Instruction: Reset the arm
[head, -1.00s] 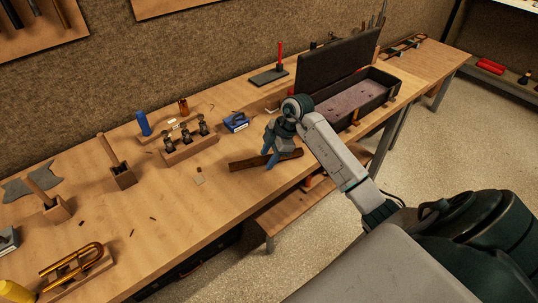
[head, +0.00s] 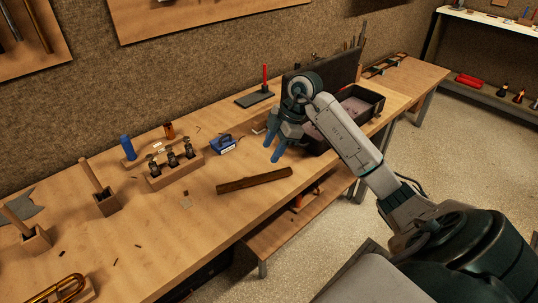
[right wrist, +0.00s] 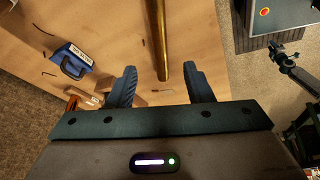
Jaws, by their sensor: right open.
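My right gripper (head: 277,155) hangs over the workbench with its blue fingers apart and nothing between them. It is above and behind a brown wooden strip (head: 254,181) lying flat near the bench's front edge. My left gripper is not in view.
On the workbench (head: 225,211) stand a blue labelled box (head: 223,145), a wooden block with several dark valves (head: 174,171), a blue cylinder (head: 128,148) and a red-handled tool on a dark plate (head: 265,77). An open dark case (head: 368,107) lies behind my right arm.

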